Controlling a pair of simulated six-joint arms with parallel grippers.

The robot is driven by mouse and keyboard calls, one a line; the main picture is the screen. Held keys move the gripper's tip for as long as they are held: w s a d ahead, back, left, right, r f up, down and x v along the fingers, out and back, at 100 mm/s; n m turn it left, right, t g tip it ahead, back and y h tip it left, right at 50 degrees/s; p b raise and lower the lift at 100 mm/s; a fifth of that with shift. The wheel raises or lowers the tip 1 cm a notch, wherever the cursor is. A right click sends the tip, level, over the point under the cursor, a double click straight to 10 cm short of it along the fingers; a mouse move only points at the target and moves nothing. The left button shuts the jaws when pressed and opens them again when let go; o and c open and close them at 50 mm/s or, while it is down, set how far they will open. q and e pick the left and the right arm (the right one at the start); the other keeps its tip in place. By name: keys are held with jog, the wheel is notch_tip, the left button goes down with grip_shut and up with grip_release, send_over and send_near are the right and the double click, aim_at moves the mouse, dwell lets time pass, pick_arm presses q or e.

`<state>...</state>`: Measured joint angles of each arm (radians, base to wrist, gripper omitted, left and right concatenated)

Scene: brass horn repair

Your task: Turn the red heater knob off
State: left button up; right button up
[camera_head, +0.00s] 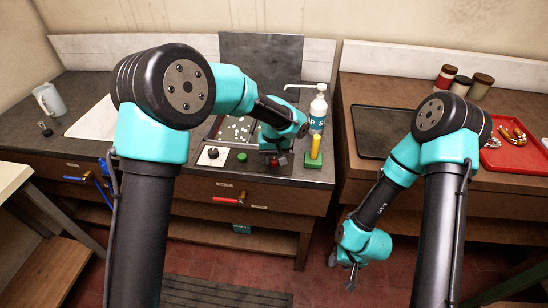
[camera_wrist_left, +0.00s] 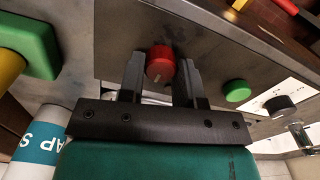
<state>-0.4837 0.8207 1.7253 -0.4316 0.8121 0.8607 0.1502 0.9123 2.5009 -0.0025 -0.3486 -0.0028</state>
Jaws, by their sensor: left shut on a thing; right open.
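The red heater knob (camera_wrist_left: 160,64) is a small red cylinder with a pale mark on the steel panel, seen in the left wrist view. My left gripper (camera_wrist_left: 160,75) has its two dark fingers on either side of it and is shut on it. In the head view the knob (camera_head: 283,161) is small and partly hidden by my left gripper (camera_head: 276,160). My right gripper (camera_head: 345,272) is open and empty, low in front of the counter, away from the knob.
A green knob (camera_wrist_left: 237,91) and a black knob (camera_wrist_left: 280,106) on a white plate sit along the same panel. A soap bottle (camera_head: 317,112) and a yellow-handled green item (camera_head: 315,148) stand close to my left gripper. A red tray (camera_head: 512,158) lies at right.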

aim_at(273, 159)
dwell(0.4)
pick_arm(q)
jog(key=o, duration=0.9)
notch_tip(273, 159, up, 18)
jog(key=shift+f, duration=0.25)
jog(key=shift+a, duration=0.1)
